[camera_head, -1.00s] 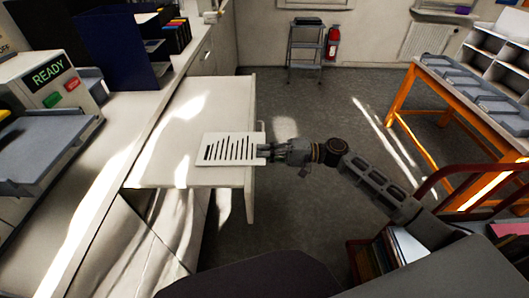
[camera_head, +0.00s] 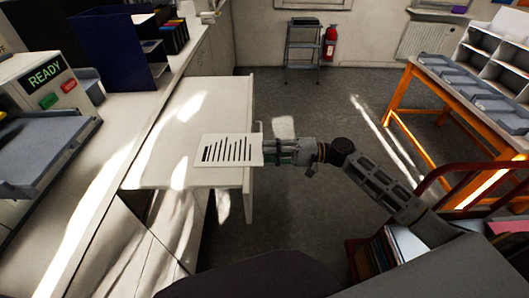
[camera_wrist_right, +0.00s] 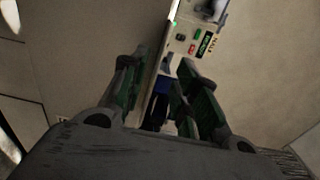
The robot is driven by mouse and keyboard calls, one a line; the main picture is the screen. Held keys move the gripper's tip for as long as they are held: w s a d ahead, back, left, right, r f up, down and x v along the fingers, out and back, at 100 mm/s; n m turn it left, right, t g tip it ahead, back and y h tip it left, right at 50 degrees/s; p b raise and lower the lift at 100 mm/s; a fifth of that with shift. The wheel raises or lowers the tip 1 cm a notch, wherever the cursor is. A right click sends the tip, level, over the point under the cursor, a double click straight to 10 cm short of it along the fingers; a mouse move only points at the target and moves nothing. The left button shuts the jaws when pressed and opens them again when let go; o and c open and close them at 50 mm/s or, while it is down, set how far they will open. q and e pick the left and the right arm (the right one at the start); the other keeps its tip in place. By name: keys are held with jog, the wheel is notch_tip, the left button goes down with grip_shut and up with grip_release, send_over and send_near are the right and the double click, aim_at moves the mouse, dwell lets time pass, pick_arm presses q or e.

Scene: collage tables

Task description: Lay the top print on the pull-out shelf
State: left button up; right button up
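The print (camera_head: 228,150), a white sheet with black bars, lies flat on or just over the pull-out shelf (camera_head: 180,110) in the head view. Its right end reaches slightly past the shelf's front panel (camera_head: 249,195). My right gripper (camera_head: 267,152) is at the print's right end, fingers spread. In the right wrist view the fingers (camera_wrist_right: 162,82) stand apart, with no sheet clearly gripped between them. Whether a fingertip still touches the print is unclear. My left gripper is not in view.
A printer with a READY display (camera_head: 47,77) and a grey tray (camera_head: 40,140) stand on the left counter. A dark blue file holder (camera_head: 108,50) is behind. Open floor lies right of the shelf; an orange-framed table (camera_head: 402,95) stands far right.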

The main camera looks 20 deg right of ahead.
jog(key=v, duration=0.9)
jog(key=shift+d, duration=0.25)
dwell(0.6)
